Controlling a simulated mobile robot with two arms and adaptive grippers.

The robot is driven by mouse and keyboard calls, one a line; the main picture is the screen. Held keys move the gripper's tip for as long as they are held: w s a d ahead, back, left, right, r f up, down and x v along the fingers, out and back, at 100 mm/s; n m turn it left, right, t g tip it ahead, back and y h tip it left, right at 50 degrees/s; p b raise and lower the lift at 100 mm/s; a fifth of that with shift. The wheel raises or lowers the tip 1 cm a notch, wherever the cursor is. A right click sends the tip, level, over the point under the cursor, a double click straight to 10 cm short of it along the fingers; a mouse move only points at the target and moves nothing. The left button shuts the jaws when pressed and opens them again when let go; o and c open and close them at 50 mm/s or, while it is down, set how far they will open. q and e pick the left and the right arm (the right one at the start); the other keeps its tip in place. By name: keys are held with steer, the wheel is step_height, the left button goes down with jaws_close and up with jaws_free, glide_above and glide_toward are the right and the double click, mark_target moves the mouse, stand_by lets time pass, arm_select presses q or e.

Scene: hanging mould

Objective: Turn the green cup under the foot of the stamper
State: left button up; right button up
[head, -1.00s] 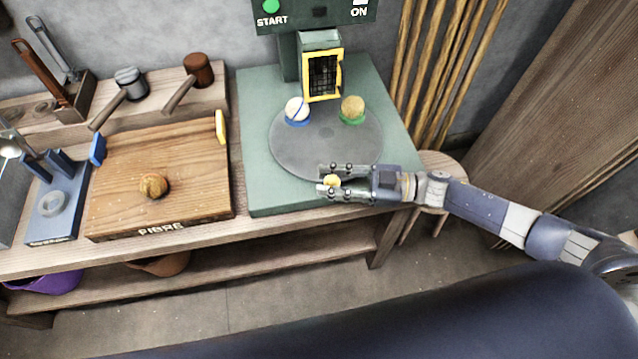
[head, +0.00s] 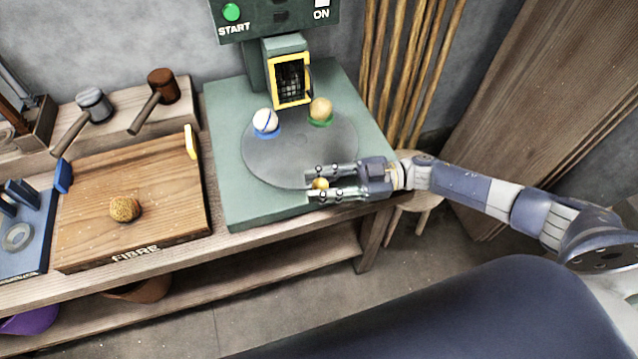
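The green cup (head: 320,122) sits at the back right of a round grey disc (head: 290,165), with a tan ball in it. The stamper (head: 285,48) stands behind the disc; a yellow-framed mesh window (head: 291,80) shows at its front. Its foot cannot be made out. The blue cup (head: 267,133) with a whitish ball is at the back left of the disc. My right gripper (head: 318,183) is at the disc's front right edge. Its two fingers lie either side of a small yellowish piece (head: 320,184); whether they grip it is unclear. My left gripper is out of view.
The green base (head: 245,208) holds the disc. Left of it is a wooden FIBRE board (head: 165,220) with a brown ball (head: 125,208), and two mallets lie behind on a shelf. Poles (head: 410,70) stand at the back right, a stool (head: 425,200) below them.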

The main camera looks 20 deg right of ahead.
steer(key=o, duration=0.4)
steer(key=shift+o, duration=0.2)
steer(key=s+d, duration=0.2)
steer(key=d, duration=1)
